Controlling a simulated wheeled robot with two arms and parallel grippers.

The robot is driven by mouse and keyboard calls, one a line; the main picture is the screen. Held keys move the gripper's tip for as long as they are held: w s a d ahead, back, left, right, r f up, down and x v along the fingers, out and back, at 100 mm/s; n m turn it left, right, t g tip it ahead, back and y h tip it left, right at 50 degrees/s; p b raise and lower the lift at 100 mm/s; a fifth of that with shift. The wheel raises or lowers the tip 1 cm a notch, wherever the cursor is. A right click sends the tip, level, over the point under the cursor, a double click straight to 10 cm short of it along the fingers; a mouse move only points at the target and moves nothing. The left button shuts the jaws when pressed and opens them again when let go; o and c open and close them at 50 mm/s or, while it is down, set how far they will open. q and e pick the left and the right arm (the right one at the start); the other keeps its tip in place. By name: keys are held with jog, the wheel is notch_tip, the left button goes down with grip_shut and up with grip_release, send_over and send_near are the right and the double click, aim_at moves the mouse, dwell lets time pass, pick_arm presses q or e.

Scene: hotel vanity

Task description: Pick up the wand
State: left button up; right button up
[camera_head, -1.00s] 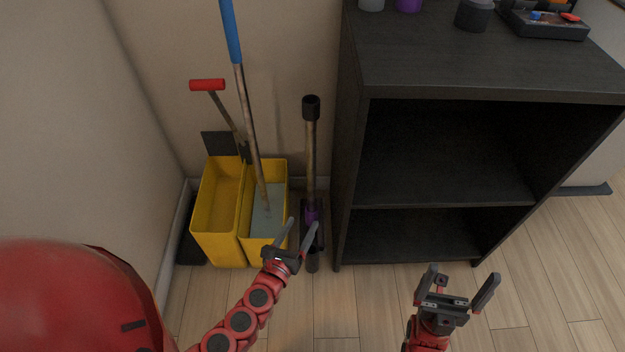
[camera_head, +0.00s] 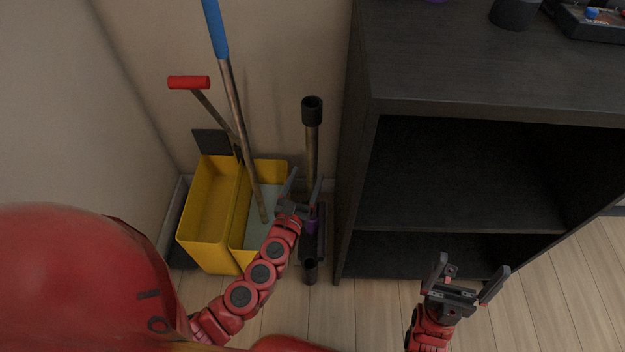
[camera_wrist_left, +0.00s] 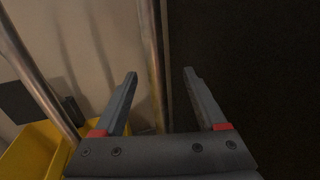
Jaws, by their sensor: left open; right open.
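The wand (camera_head: 311,152), an upright brownish shaft with a black cylindrical top, stands between the yellow bucket and the dark shelf unit. Purple shows low on it, and a black base is on the floor. My left gripper (camera_head: 304,181) is open in front of its lower shaft and partly hides it. In the left wrist view the shaft (camera_wrist_left: 154,62) runs through the gap between the two open fingers (camera_wrist_left: 160,76), and no grip on it shows. My right gripper (camera_head: 473,267) is open and empty in front of the shelf unit.
A yellow two-part bucket (camera_head: 205,215) stands left of the wand. It holds a blue-handled pole (camera_head: 217,30) and a red-handled tool (camera_head: 189,82). The dark shelf unit (camera_head: 450,70) rises close on the right, its visible shelves empty. Bare wooden floor (camera_head: 370,310) lies in front.

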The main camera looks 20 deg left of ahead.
aim_at(312, 162)
pick_arm(q)
jog(key=w, duration=0.5)
jog(key=shift+w+a, duration=0.1)
jog(key=shift+w, duration=0.3)
jog(key=shift+w+a+f+b, duration=0.15)
jog(key=shift+w+f+b, duration=0.1)
jog(key=shift+w+b, duration=0.2)
jog(key=w, duration=0.3)
jog(key=shift+w+a+f+b, duration=0.2)
jog(key=shift+w+a+b, duration=0.05)
jog(key=shift+w+b, duration=0.1)
jog(key=shift+w, duration=0.3)
grip_shut()
